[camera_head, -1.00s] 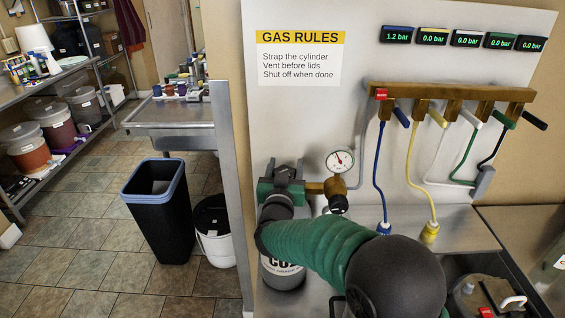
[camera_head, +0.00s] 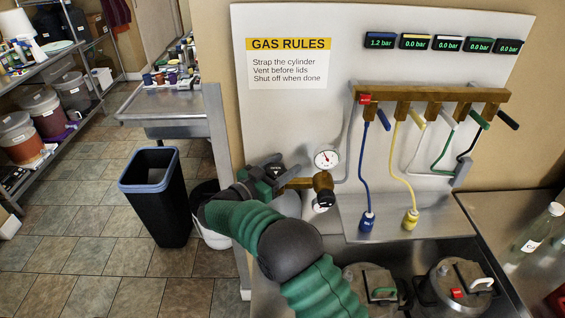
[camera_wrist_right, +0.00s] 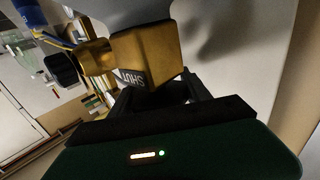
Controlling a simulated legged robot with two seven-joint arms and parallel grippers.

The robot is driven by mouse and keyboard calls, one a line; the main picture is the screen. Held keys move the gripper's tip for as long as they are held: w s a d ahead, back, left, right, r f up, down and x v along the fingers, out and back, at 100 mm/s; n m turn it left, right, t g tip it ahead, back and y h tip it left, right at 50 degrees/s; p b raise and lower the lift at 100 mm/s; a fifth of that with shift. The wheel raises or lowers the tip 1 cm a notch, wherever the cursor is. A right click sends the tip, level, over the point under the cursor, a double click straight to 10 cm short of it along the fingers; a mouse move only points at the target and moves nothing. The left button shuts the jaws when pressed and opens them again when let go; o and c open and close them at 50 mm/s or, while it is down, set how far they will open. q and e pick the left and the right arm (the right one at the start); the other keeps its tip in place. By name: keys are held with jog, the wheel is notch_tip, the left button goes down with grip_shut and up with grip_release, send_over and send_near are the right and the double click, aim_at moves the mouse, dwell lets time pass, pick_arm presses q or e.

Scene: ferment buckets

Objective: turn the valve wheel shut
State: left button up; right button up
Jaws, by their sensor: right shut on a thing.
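My right gripper (camera_head: 272,174) is at the brass cylinder valve (camera_head: 300,183), on its left side in the head view. In the right wrist view my gripper's dark fingers (camera_wrist_right: 160,98) are closed right by a brass block (camera_wrist_right: 150,55) with a "SHUT" label. The gripper is shut on the valve wheel, which is mostly hidden by the gripper and the block. The gas cylinder (camera_head: 289,204) below is largely hidden behind my green-sleeved right arm. A round pressure gauge (camera_head: 327,159) stands beside the valve. My left gripper is not in view.
A brass manifold (camera_head: 435,94) with several coloured taps and hoses hangs on the wall panel; its first display (camera_head: 381,41) reads 1.2 bar. A black bin (camera_head: 160,205) stands on the floor at left.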

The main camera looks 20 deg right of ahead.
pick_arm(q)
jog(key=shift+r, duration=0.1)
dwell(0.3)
pick_arm(e)
jog(key=o, duration=0.9)
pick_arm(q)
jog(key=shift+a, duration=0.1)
pick_arm(e)
jog(key=o, duration=0.5)
jog(key=shift+a, duration=0.1)
